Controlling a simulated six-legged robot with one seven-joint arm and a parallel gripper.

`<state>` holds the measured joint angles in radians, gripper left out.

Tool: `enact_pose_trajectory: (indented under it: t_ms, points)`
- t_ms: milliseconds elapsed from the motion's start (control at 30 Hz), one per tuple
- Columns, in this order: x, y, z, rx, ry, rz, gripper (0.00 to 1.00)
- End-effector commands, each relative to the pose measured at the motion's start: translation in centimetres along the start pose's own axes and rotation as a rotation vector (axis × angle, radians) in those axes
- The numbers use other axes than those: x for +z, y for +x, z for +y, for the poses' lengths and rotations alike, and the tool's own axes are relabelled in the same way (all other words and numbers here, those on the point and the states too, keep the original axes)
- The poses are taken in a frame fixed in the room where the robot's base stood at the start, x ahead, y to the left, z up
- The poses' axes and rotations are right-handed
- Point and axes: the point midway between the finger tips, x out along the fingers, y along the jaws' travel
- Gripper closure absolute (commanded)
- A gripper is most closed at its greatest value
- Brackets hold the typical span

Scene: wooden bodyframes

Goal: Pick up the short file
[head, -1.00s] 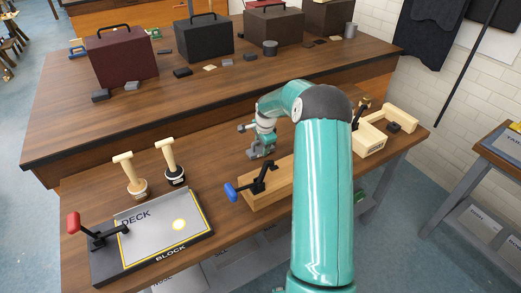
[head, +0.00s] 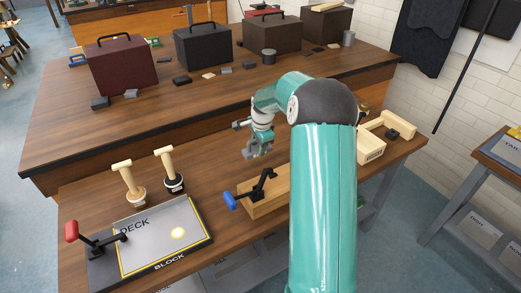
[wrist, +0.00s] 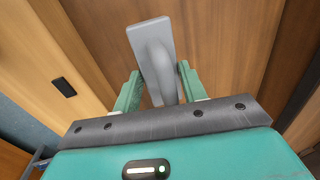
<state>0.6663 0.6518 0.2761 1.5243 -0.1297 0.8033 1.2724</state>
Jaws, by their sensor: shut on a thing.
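My gripper (wrist: 160,85) is shut on a grey tool (wrist: 152,45), which I take to be the short file. In the wrist view the tool has a flat, smooth plate with a rounded part running down between the two green fingers. In the head view my gripper (head: 259,141) is above the near bench, behind the wooden block with the blue-knobbed clamp. The tool (head: 256,152) shows there as a small grey shape under the fingers. It seems to be just off the bench top, but the gap is hard to tell. Its lower part is hidden in the wrist view.
A blue-knobbed clamp (head: 258,187) sits on a wooden block. Two wooden-handled tools (head: 127,182) (head: 169,168) stand at left, behind the DECK/BLOCK plate (head: 150,236). A pale wooden box (head: 371,149) is at right. Cases (head: 120,67) line the rear bench.

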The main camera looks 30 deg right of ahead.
Motion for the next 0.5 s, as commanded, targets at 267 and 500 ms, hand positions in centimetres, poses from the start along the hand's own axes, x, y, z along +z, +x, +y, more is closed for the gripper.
enact_pose_trajectory:
  t_ms: [267,500]
  points:
    - [4.2,-5.0,3.5,-0.001,-0.002,0.002,0.91]
    - [6.7,-7.0,5.8,-0.001,0.0,0.001,0.91]
